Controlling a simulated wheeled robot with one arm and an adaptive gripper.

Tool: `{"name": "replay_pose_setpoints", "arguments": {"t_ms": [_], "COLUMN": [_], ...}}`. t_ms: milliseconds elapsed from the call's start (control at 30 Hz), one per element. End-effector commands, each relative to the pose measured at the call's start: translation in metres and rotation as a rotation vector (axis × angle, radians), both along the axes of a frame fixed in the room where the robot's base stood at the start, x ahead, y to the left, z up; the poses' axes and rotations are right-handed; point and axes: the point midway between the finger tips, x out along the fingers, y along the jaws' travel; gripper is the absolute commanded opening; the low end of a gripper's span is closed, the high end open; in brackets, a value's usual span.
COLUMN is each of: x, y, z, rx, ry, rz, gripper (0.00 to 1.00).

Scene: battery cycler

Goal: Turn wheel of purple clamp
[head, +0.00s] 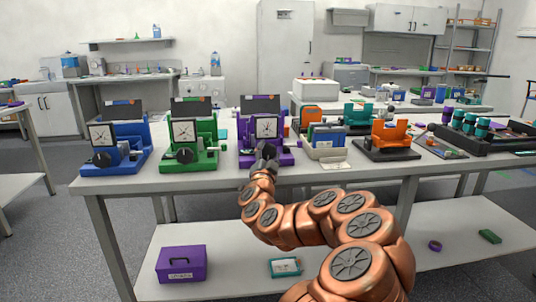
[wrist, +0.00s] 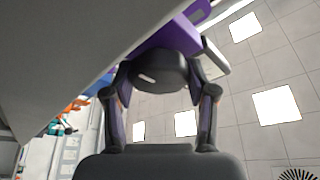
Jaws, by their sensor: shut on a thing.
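The purple clamp (head: 247,158) stands on the grey workbench, third from the left in the row of clamps, with a white round dial (head: 263,127) on its front. My gripper (head: 266,152) is at its front and hides its wheel in the head view. In the wrist view the black wheel (wrist: 158,69) with a pale mark sits between the two fingers of my gripper (wrist: 162,85), one on each side. The gripper is shut on the wheel. Part of the purple clamp body (wrist: 172,38) shows behind it.
A green clamp (head: 175,164) and a blue clamp (head: 95,169) with black wheels stand to the left. A beige rack (head: 325,149) and an orange holder on a black base (head: 391,136) stand close on the right. The grey workbench edge (head: 150,183) runs in front.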

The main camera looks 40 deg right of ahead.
Motion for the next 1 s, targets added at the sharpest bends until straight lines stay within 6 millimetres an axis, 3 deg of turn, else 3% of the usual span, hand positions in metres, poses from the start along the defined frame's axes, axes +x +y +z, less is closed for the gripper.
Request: {"name": "replay_pose_setpoints", "arguments": {"t_ms": [367,400,633,1000], "x": [-0.0006,-0.0005,-0.0002,0.0], "y": [-0.0005,-0.0005,-0.0001,0.0002], "z": [0.0014,0.0015,0.0008,0.0033], "rx": [0.002,0.002,0.003,0.001], "ry": [-0.005,-0.005,-0.003,-0.003], "rz": [-0.002,-0.002,0.0,0.0], "gripper": [0.22,0.59,0.82,0.82]}}
